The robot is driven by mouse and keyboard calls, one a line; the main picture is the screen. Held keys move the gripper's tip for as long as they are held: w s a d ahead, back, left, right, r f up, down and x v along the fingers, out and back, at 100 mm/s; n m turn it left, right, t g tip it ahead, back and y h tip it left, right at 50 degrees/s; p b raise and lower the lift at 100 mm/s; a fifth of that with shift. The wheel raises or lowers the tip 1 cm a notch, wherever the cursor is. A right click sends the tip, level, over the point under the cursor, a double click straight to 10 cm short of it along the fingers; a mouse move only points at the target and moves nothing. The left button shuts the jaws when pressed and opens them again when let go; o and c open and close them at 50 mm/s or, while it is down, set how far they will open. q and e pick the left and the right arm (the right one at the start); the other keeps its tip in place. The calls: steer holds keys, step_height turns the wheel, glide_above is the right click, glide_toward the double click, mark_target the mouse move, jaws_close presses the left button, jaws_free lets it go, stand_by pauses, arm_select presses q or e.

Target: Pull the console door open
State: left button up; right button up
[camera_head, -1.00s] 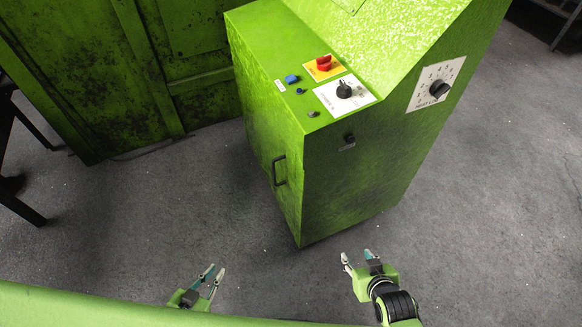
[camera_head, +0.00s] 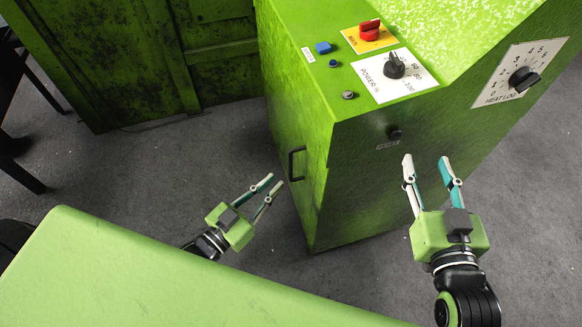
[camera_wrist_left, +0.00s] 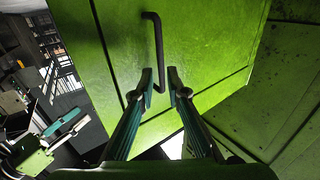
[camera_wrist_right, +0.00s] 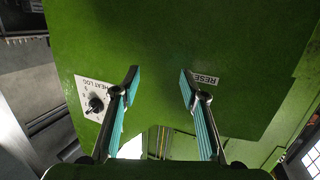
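The green console (camera_head: 350,190) stands ahead with its door (camera_head: 287,140) on the left side. The door looks closed and bears a dark bar handle (camera_head: 293,164); the handle also shows in the left wrist view (camera_wrist_left: 157,50). My right gripper (camera_head: 427,162) is open and empty in front of the console face, near the RESET label (camera_wrist_right: 204,78).
The console top carries a red switch (camera_head: 370,30), a blue button (camera_head: 323,47) and a black power knob (camera_head: 395,65). A heat log dial (camera_head: 522,79) is on the front face. A large dirty green panel (camera_head: 190,50) stands behind. Grey floor (camera_head: 130,165) is clear left of the console.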

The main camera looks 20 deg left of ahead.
mark_target(290, 178)
arm_select(q)
steer(key=b+x, duration=0.1)
steer(key=x, duration=0.6)
steer(key=shift+w+f+b, duration=0.1)
steer(key=shift+w+b, duration=0.05)
steer(key=shift+b, duration=0.15)
steer(key=shift+w+d, duration=0.15)
steer(key=shift+w, duration=0.1)
arm_select(e)
step_height(290, 178, up, 10)
steer(key=a+t+y, duration=0.1)
steer(key=t, duration=0.4)
steer(key=shift+s+y, duration=0.3)
steer(key=shift+f, duration=0.1)
arm_select(q)
jaws_close()
